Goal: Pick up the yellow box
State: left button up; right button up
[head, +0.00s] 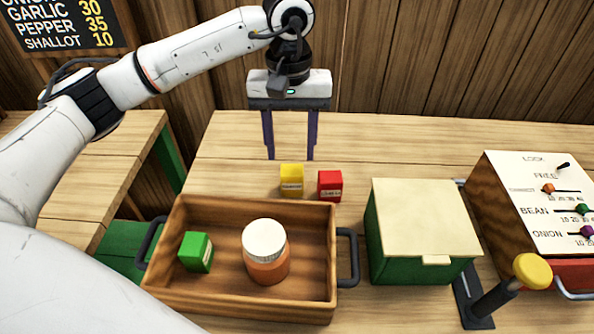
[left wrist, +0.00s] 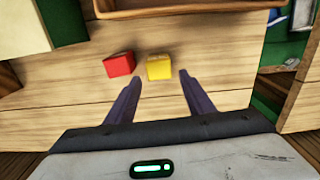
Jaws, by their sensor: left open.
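The yellow box (head: 291,181) stands on the wooden table just behind the tray, left of a red box (head: 329,186). My left gripper (head: 290,158) is open and empty, pointing down above and behind the yellow box. In the left wrist view the yellow box (left wrist: 159,67) lies ahead of the open fingers (left wrist: 157,80), roughly between their lines, and the red box (left wrist: 119,64) is beside it, near the other finger. The fingers do not appear to touch either box. My right gripper is not in view.
A wooden tray (head: 180,290) with dark handles holds a green box (head: 196,252) and an orange jar with a white lid (head: 266,255). A green case with a cream lid (head: 424,215) stands right of it. A slider panel (head: 540,195) and a yellow-knobbed lever (head: 532,271) are at the right.

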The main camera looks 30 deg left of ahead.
aim_at(292, 169)
pick_arm(q)
jog(key=shift+s+f, duration=0.1)
jog(key=shift+f, duration=0.8)
notch_tip(292, 169, down, 4)
jog(key=shift+d+f+p, duration=0.1)
jog(key=shift+d+p, duration=0.05)
jog(key=shift+p, duration=0.55)
jog(key=shift+f, duration=0.6)
jog(key=shift+r, duration=0.1)
jog(key=c, duration=0.8)
